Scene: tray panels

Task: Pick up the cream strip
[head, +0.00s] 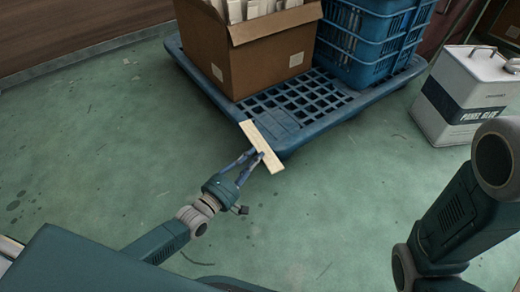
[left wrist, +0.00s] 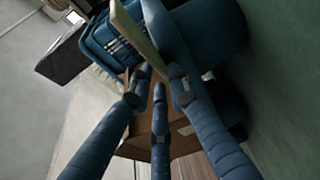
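The cream strip (head: 256,137) is a thin, flat, pale piece in the middle of the head view. It slants across the front corner of the blue pallet, its lower end past the pallet's edge. My left gripper (head: 260,156) reaches it from below left, and its fingers close together at the strip's lower half. In the left wrist view the strip (left wrist: 136,30) runs from the top edge down between the fingertips of the left gripper (left wrist: 160,74), which appear shut on it. The contact itself is partly hidden. My right gripper is out of view; only part of that arm shows.
The blue pallet (head: 297,107) carries a cardboard box (head: 262,62) with pale pieces in it and stacked blue crates (head: 366,40). A white and dark can (head: 465,95) stands on the floor at the right. The green floor at the left is clear.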

